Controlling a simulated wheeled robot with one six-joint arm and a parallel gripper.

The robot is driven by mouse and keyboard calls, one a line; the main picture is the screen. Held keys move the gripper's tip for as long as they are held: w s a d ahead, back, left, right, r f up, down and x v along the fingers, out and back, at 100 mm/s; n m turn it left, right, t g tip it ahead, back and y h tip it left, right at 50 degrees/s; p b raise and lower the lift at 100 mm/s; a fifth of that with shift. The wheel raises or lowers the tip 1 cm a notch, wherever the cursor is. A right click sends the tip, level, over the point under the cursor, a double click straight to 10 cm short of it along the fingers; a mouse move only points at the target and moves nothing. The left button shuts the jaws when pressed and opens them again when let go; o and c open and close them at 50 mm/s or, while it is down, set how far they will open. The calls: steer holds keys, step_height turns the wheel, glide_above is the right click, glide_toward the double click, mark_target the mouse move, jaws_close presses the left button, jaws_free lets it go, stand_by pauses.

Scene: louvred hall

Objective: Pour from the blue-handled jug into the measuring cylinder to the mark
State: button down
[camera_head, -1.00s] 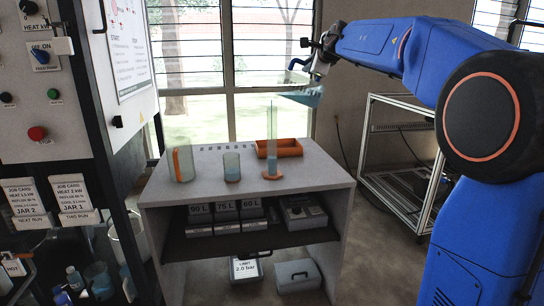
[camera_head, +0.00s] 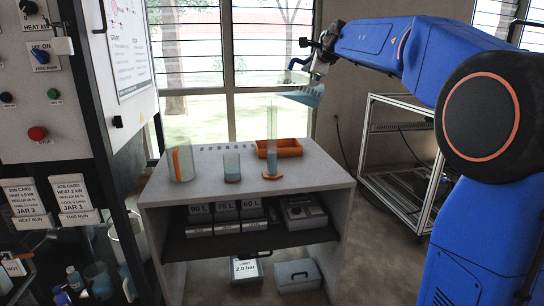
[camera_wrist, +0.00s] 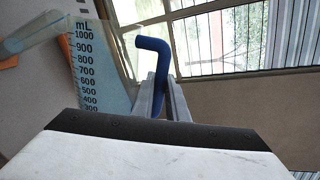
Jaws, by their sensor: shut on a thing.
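My gripper (camera_wrist: 165,98) is shut on the blue handle (camera_wrist: 160,52) of a clear jug. The jug (camera_head: 307,95) is tipped far over, its mouth end pointing left, above and to the right of the measuring cylinder. In the wrist view its mL scale (camera_wrist: 85,70) shows, with pale blue liquid inside. The measuring cylinder (camera_head: 271,135) stands upright on an orange base on the grey bench, with blue liquid in it. Its top is close to the jug's mouth in the picture. I cannot make out a stream or the cylinder's mark.
A control cabinet stands left. A metal rack (camera_head: 385,190) stands right.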

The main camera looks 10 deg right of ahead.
stand_by(0.4)
steer(key=shift+s+d+f+m+y, duration=0.1)
steer(key=shift+d+f+m+y, duration=0.05)
steer(key=shift+d+f+m, duration=0.45)
steer(key=shift+w+d+f+m+y, duration=0.1)
steer(key=shift+d+f+m+y, duration=0.2)
steer(key=shift+f, duration=0.45)
steer(key=shift+s+d+f+m+y, duration=0.1)
steer(key=shift+d+f+m, duration=0.3)
steer(key=shift+d+f, duration=0.2)
steer(key=d+r+m, duration=0.1)
steer(key=d+r+m+t+y, duration=0.1)
steer(key=d, duration=0.1)
steer(key=d+r+m, duration=0.1)
steer(key=d+m, duration=0.1)
steer(key=shift+s+y, duration=0.2)
steer(key=shift+y, duration=0.05)
